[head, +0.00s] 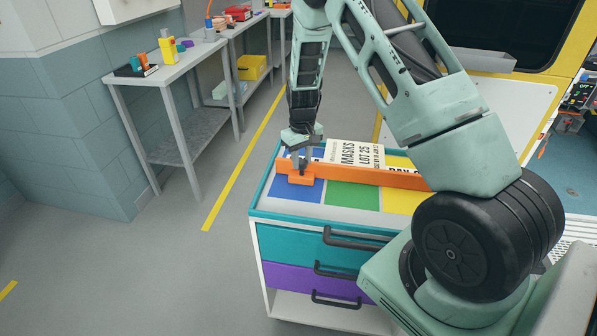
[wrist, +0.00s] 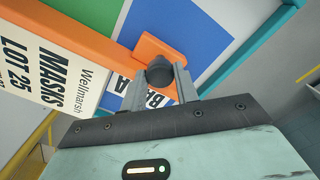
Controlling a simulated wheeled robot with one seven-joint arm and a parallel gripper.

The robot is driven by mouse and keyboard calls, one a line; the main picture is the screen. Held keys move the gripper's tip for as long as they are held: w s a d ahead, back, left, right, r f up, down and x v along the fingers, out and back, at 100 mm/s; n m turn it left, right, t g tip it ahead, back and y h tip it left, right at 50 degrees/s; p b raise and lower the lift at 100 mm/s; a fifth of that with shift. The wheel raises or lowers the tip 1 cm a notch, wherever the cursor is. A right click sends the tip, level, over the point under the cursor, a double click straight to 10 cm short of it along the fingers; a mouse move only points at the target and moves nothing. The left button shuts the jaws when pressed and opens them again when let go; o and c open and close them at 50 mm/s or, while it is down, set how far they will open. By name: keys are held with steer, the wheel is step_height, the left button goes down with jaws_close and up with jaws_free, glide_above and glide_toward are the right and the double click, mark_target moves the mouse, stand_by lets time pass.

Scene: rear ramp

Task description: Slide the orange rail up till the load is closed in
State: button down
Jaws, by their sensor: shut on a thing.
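The orange rail (head: 385,177) lies across the top of the cart, and its tab (wrist: 160,48) carries a dark round knob (wrist: 159,72). My gripper (head: 303,166) is at the rail's left end, its fingers shut on the knob; the wrist view shows the fingers (wrist: 158,88) on either side of it. The load, a white box marked MASKS LOT 25 (head: 358,152), stands just behind the rail; it also shows in the wrist view (wrist: 55,75). The rail hides the box's lower front, and I cannot tell whether they touch.
The cart top has a teal rim (head: 262,190) and blue, green (head: 352,195) and yellow patches, with bare patches in front of the rail. Teal and purple drawers (head: 310,278) sit below. A grey side table (head: 175,68) stands left, and a yellow vehicle (head: 480,30) behind right.

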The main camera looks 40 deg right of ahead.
steer(key=shift+w+d, duration=0.35)
steer(key=c, duration=1.1)
jaws_free()
steer(key=shift+o, duration=0.2)
step_height(320, 180, up, 18)
steer(key=b, duration=0.2)
steer(key=shift+f+b, duration=0.25)
steer(key=shift+b, duration=0.05)
